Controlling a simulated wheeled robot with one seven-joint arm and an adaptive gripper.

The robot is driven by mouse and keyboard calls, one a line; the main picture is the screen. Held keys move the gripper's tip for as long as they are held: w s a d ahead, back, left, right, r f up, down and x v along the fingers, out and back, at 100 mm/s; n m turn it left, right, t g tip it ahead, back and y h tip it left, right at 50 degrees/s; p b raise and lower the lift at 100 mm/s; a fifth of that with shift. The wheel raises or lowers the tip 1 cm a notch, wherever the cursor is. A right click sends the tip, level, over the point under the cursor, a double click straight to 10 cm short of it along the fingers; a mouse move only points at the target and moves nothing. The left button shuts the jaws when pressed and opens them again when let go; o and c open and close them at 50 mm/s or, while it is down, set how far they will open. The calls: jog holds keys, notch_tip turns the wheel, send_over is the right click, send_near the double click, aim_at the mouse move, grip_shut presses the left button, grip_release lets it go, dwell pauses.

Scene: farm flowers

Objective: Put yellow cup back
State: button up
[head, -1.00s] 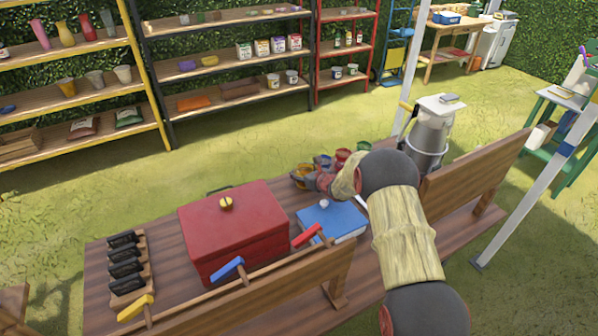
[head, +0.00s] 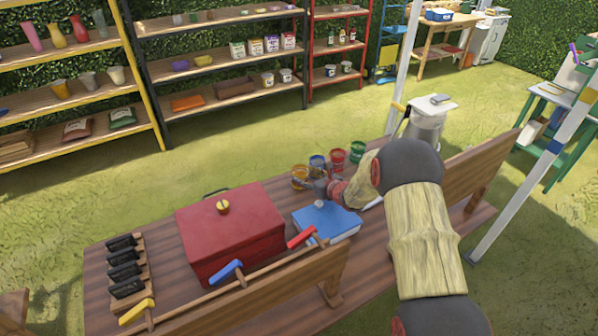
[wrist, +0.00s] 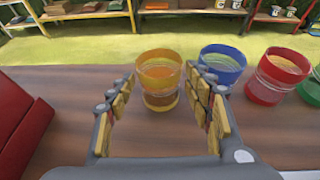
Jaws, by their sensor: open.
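The yellow cup (wrist: 159,78) stands upright on the wooden bench, straight ahead of my gripper (wrist: 161,105) in the wrist view. The fingers are open, one on each side of the cup's near part, with a gap to it; I cannot tell whether they reach fully around it. In the head view the yellow cup (head: 300,177) is the leftmost of a row of cups, and my gripper (head: 318,186) is just to its right, partly hidden by my wrist. A blue cup (wrist: 222,66), a red cup (wrist: 277,75) and a green cup (head: 357,152) stand to its right.
A red toolbox (head: 230,232) and a blue book (head: 326,221) lie on the bench (head: 170,290). A metal can (head: 424,130) stands behind my arm. Shelves (head: 220,60) stand across the grass. Bare bench surrounds the cup's front.

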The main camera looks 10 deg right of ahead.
jog(key=shift+v, duration=1.45)
